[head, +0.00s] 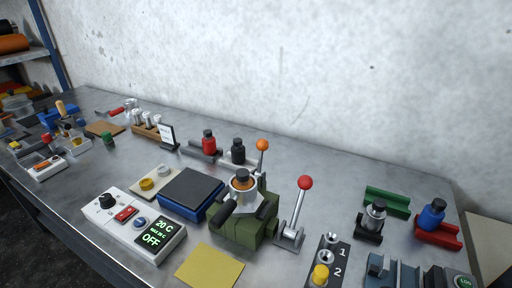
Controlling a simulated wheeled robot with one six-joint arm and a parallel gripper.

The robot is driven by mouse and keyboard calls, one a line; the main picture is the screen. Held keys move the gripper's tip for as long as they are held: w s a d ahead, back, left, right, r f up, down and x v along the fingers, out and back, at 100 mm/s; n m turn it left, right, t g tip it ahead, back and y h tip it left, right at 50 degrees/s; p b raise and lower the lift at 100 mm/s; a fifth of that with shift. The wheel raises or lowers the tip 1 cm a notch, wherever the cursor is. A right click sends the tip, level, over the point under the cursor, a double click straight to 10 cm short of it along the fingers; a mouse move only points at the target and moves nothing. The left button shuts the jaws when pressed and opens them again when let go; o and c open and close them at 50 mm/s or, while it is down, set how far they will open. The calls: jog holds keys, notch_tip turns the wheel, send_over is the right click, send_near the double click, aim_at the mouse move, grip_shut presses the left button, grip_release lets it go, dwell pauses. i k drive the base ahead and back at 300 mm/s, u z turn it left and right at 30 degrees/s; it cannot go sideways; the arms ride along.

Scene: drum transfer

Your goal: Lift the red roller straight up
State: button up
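The red roller (209,146) stands upright near the back middle of the bench, with a dark knob on top. It sits on a grey rack (196,153), and its lower end is partly hidden there. A black roller (238,154) stands just to its right. My gripper is not in view, and nothing is seen touching the red roller.
A green fixture (231,233) holding a silver cylinder (242,189) stands in front, with an orange-ball lever (262,146) and a red-ball lever (305,183) nearby. Silver (375,214) and blue (432,216) rollers stand at right. A wall (300,70) rises behind the bench.

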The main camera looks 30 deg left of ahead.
aim_at(209, 142)
jog(key=u, duration=0.05)
jog(key=k, duration=0.5)
jog(key=u, duration=3.1)
jog(key=i, duration=2.3)
jog(key=z, duration=2.7)
jog(key=i, duration=0.55)
jog(key=z, duration=0.05)
